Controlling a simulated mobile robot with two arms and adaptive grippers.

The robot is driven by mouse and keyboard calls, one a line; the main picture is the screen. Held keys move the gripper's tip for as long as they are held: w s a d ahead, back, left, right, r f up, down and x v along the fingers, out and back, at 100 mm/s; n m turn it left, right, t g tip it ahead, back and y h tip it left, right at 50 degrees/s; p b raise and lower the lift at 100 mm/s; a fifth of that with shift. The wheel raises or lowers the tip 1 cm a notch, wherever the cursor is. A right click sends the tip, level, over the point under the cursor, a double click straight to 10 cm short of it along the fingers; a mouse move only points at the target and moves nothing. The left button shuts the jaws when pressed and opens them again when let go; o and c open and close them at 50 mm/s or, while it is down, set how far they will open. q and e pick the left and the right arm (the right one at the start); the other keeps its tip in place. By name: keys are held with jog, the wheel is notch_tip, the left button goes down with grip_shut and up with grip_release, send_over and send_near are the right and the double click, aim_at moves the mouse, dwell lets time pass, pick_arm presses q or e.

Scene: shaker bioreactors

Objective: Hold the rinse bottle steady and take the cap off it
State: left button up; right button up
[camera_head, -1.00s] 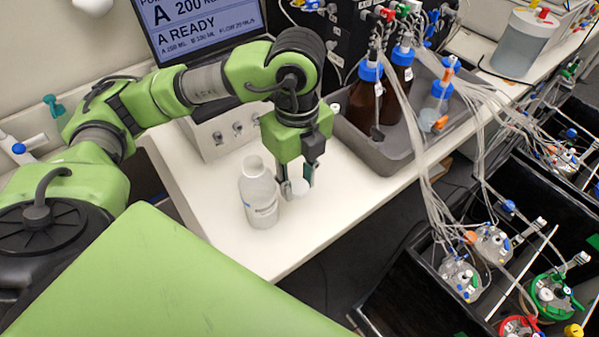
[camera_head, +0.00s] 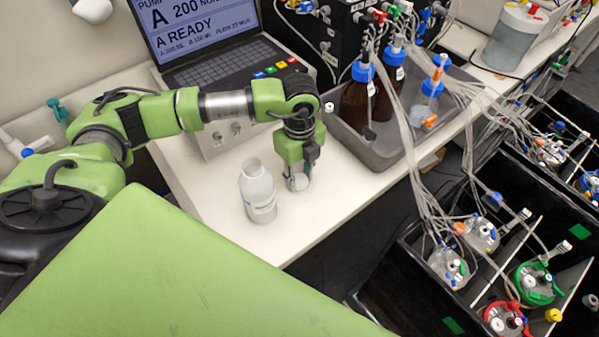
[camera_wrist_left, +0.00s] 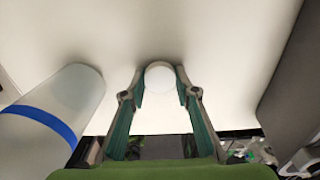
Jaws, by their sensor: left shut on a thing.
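The rinse bottle (camera_head: 258,196) is white and stands upright on the white bench, its mouth open with no cap on it. It also shows in the left wrist view (camera_wrist_left: 70,95) at the left, with a blue band around it. My left gripper (camera_head: 298,180) is just right of the bottle, pointing down, apart from it. It is shut on the white round cap (camera_wrist_left: 160,76), which sits between the fingertips in the left wrist view. Whether the cap touches the bench is hard to tell. My right gripper is not in view.
A grey tray (camera_head: 345,136) with brown bottles (camera_head: 358,98) and tubing stands right of the gripper. A pump unit with a laptop (camera_head: 215,60) stands behind. The bench's front edge is close to the bottle. Black bins with several vessels lie to the right.

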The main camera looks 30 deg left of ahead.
pick_arm(q)
jog(key=shift+f, duration=0.15)
jog(key=o, duration=1.2)
jog(key=shift+o, duration=0.2)
